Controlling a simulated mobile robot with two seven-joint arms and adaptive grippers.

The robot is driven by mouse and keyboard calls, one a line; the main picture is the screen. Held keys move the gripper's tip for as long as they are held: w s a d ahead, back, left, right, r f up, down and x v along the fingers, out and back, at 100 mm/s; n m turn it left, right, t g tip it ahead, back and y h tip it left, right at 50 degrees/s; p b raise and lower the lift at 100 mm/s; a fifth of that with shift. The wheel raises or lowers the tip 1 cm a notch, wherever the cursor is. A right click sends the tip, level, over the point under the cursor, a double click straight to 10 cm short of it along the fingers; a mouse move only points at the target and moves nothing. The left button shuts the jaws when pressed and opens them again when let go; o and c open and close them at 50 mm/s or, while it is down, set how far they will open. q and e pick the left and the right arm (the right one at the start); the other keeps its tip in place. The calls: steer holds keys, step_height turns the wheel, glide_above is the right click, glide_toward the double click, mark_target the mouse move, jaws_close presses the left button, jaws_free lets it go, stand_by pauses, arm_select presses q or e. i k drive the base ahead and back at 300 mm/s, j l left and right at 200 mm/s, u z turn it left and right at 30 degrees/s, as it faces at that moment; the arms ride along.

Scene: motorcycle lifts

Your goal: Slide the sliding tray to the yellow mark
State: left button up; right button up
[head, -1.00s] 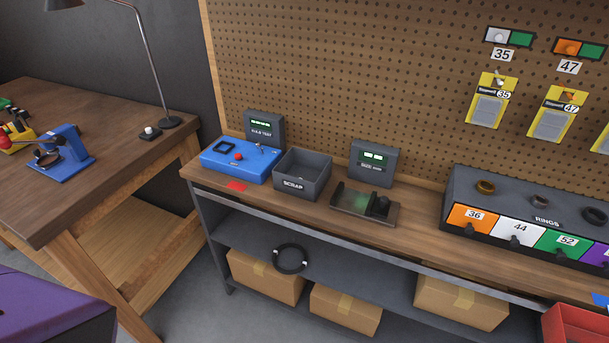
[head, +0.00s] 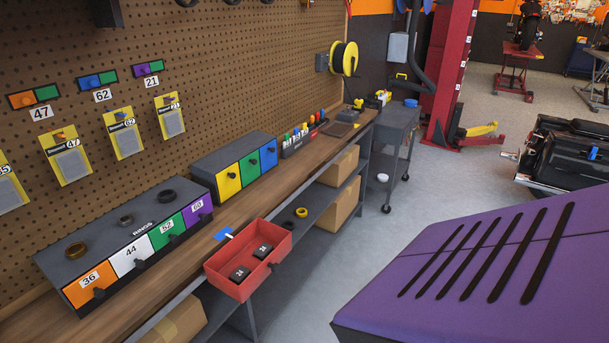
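A red open-topped tray (head: 212,273), which seems to be the sliding tray, sits at the bench's front edge. Two dark blocks marked 24 (head: 240,273) lie in it. A blue mark (head: 223,234) is on the bench top just behind the tray. I see no yellow mark on the bench in this view. Neither of my grippers is in view.
A ring box (head: 85,248) with numbered coloured fronts stands left of the tray. A box with yellow, green and blue fronts (head: 227,183) stands behind it. A purple slotted surface (head: 420,290) hides floor at lower right; its owner is unclear.

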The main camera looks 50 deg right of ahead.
mark_target(239, 251)
steer(key=z, duration=1.35)
